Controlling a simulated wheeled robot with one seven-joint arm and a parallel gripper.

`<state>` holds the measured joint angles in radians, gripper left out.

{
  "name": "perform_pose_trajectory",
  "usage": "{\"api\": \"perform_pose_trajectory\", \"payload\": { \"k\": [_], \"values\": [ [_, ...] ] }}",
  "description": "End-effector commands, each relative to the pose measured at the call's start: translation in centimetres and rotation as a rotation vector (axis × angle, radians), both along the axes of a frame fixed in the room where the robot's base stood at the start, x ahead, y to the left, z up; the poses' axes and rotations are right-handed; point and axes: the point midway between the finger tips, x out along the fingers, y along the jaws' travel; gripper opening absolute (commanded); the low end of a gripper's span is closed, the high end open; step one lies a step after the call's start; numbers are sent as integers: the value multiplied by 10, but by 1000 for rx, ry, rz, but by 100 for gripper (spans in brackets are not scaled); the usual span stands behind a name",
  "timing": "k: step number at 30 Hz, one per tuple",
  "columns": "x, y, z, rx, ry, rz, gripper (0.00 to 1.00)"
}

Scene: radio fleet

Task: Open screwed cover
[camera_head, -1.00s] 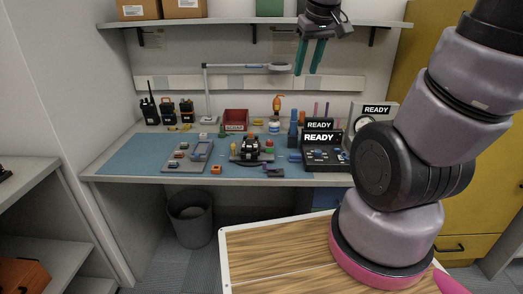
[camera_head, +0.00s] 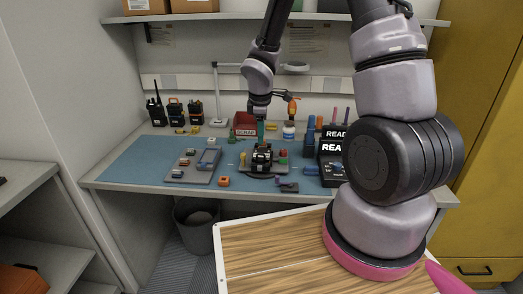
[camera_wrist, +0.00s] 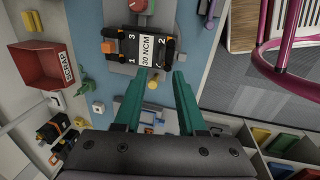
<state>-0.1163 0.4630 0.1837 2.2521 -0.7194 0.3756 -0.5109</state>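Screws and a cover edge are too small to make out. My gripper (camera_head: 261,132) points down above the device. In the wrist view my gripper (camera_wrist: 161,76) has its two teal fingers apart, with nothing held between them. The fingertips appear near the device's lower edge, by a small yellow knob (camera_wrist: 153,82); contact cannot be told.
A red scrap bin (camera_head: 244,124) stands behind the device. A grey tray (camera_head: 192,166) with small parts lies to the left. Black radios (camera_head: 175,110) stand at the back left. Black "READY" units (camera_head: 332,160) stand to the right. The mat's left part is clear.

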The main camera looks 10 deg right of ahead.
Motion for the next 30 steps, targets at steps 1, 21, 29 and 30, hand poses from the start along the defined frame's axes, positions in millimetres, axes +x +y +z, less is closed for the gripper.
{"api": "perform_pose_trajectory", "payload": {
  "k": [1, 21, 29, 30],
  "values": [
    [1, 0, -12, -2, 5, 1, 40],
    [14, -4, -74, 0, -1, -3, 40],
    [14, -5, -74, 0, -1, -3, 0],
    [14, -5, -74, 0, -1, -3, 0]
  ]
}}
